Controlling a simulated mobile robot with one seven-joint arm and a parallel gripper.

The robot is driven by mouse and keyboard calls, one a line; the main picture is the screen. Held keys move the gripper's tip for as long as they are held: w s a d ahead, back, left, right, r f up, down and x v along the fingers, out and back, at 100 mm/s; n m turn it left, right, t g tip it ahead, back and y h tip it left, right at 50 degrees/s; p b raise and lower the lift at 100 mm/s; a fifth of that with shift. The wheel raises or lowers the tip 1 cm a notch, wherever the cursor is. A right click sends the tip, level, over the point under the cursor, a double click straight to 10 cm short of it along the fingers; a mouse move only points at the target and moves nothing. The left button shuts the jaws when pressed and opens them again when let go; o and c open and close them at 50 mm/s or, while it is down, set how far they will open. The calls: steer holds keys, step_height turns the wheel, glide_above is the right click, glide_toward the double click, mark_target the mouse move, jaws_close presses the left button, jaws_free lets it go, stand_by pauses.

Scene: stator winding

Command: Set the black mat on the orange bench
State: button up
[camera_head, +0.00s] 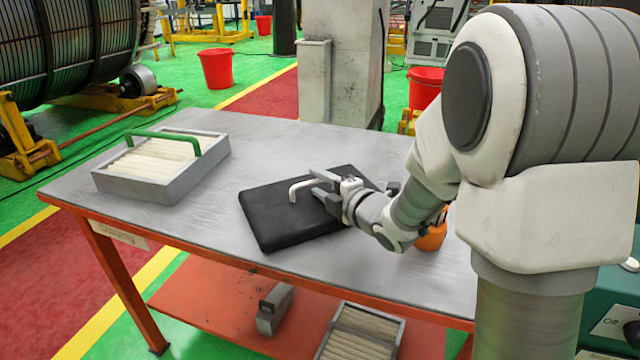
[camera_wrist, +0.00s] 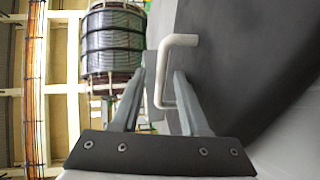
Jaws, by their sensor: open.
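The black mat (camera_head: 275,215) lies flat on the grey top of the orange bench (camera_head: 100,189), near its middle. A white bent handle (camera_head: 296,189) shows above the mat. My gripper (camera_head: 318,188) is just over the mat, reaching in from the right, with its jaws open. In the wrist view the fingers (camera_wrist: 162,72) stand apart, with the white handle (camera_wrist: 180,40) between or just beyond them and the dark mat (camera_wrist: 235,75) to the right. I cannot tell whether a finger touches the handle. My gripper and forearm hide the mat's right part.
A grey tray (camera_head: 161,190) of pale strips with a green handle sits on the bench's left end. An orange object (camera_head: 431,238) stands partly behind my arm. The lower shelf holds a grey block (camera_head: 273,307) and another tray (camera_head: 361,335). The front middle of the top is clear.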

steer(key=v, duration=0.9)
steer(key=shift+s+d, duration=0.25)
steer(key=shift+s, duration=0.1)
steer(key=shift+b+v, duration=0.7)
steer(key=shift+v, duration=0.3)
steer(key=s+d+r+m+g+h, duration=0.25)
steer(key=s+d+m+h, duration=0.25)
steer(key=d+m+h, duration=0.65)
steer(key=s+a+m+g+y, duration=0.2)
steer(key=s+a+m, duration=0.1)
steer(key=s+m, duration=0.3)
steer(key=s+a+f+m+g+y, duration=0.1)
steer(key=s+a+m+g, duration=0.2)
steer(key=s+m, duration=0.3)
steer(key=s, duration=0.4)
steer(key=shift+a+f+y, duration=0.25)
steer(key=shift+a+y, duration=0.1)
steer(key=shift+g, duration=0.25)
